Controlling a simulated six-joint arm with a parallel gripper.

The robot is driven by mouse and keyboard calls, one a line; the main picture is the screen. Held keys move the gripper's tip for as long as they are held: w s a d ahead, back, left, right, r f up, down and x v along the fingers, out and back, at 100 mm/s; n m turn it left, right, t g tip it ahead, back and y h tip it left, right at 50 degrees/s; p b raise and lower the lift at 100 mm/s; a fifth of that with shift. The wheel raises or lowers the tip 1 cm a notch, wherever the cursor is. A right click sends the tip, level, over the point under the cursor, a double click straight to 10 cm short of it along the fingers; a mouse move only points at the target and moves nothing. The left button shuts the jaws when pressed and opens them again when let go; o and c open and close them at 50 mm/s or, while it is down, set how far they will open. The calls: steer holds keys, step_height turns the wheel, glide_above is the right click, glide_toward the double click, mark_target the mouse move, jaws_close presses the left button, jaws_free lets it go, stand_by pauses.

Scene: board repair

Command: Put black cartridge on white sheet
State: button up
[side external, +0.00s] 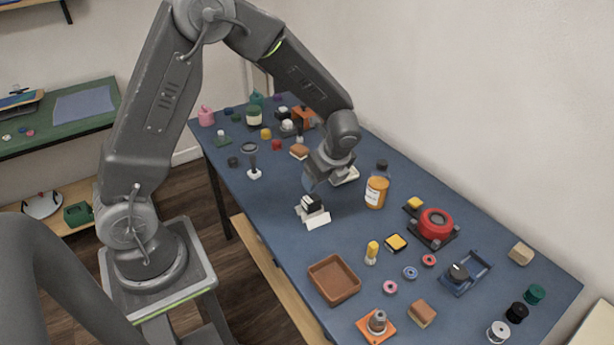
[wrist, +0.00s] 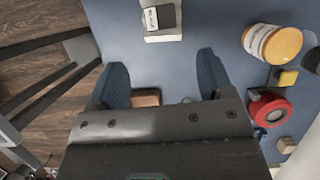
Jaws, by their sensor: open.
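A black cartridge (side external: 311,202) with a white label sits on a white piece (side external: 317,220) that looks like the white sheet or a small stand; I cannot tell which. In the wrist view the black cartridge (wrist: 159,17) is at the top centre, with the white piece (wrist: 164,38) under and below it in the picture. My gripper (side external: 318,184) is above the table, close behind the cartridge in the side view and apart from it. In the wrist view my gripper (wrist: 162,75) has its two dark blue fingers spread, with nothing held between them.
An orange jar with a white label (side external: 376,192) stands right of my gripper. A red round part (side external: 435,223) is farther right. A brown tray (side external: 334,278) lies nearer the front. Several small parts crowd the table's far end. Blue table (side external: 270,215) is bare left of the cartridge.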

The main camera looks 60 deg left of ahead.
steer(key=s+d+r+n+t+h, duration=0.2)
steer(key=s+d+r+n, duration=0.1)
steer(key=s+r+n, duration=0.6)
steer(key=s+d+r+n+t+h, duration=0.2)
steer(key=s+d+r+n+t, duration=0.1)
steer(key=s+r+n, duration=0.5)
step_height(320, 180, up, 3)
steer(key=s+d, duration=0.1)
steer(key=s, duration=0.1)
steer(key=shift+s+d+f+n+t, duration=0.15)
steer(key=shift+s+n+t, duration=0.15)
steer(key=shift+n, duration=0.1)
